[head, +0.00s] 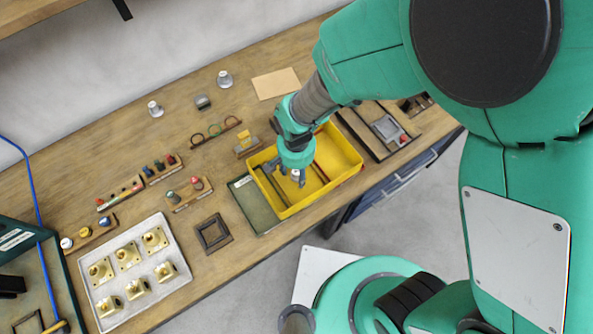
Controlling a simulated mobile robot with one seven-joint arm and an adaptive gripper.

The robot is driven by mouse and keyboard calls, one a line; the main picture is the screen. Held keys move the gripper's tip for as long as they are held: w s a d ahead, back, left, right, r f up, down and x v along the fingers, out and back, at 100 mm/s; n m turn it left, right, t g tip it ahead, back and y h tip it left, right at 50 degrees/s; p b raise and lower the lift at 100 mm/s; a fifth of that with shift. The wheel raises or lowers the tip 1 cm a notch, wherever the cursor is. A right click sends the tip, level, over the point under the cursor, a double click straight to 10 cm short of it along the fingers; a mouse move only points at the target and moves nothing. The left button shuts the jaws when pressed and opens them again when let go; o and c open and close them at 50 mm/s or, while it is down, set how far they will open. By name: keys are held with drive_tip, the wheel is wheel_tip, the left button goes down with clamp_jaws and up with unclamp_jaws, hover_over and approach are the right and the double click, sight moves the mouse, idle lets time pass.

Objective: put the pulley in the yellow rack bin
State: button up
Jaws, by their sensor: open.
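The yellow bin (343,178) stands near the front edge of the bench, with a few dark and reddish long strips inside it. My gripper (297,181) points down over the left part of the bin, with its fingers apart. A small pale, metallic spot shows between or just below the fingers; I cannot tell whether it is the pulley or part of the gripper. I cannot single out the pulley for certain elsewhere. My wrist and forearm hide the back left part of the bin.
A green tray (263,218) adjoins the bin's left side. A pale tray (152,291) with several brass parts lies at the lower left. A dark square frame (213,233) lies between them. Small metal pieces (203,102) and tool racks (188,195) stand on the bench (110,160).

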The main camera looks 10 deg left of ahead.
wheel_tip(320, 180, up, 12)
drive_tip(key=p, duration=0.1)
drive_tip(key=shift+p, duration=0.4)
drive_tip(key=shift+f, duration=0.15)
idle(0.4)
drive_tip(key=w+d+r+t+y, duration=0.1)
drive_tip(key=w+d+r, duration=0.1)
drive_tip(key=d+r, duration=0.55)
drive_tip(key=w+d+r+t, duration=0.1)
drive_tip(key=w+d+r, duration=0.1)
drive_tip(key=d+r, duration=0.55)
drive_tip(key=s+d+r+t, duration=0.1)
drive_tip(key=s+d+r, duration=0.3)
drive_tip(key=d+r, duration=0.3)
drive_tip(key=s+d+r+t+h, duration=0.1)
drive_tip(key=s+d+r+t, duration=0.1)
drive_tip(key=s+d+r, duration=0.3)
wheel_tip(320, 180, up, 3)
drive_tip(key=shift+s+d+f+t, duration=0.15)
drive_tip(key=shift+d+t, duration=0.15)
drive_tip(key=shift+d, duration=0.95)
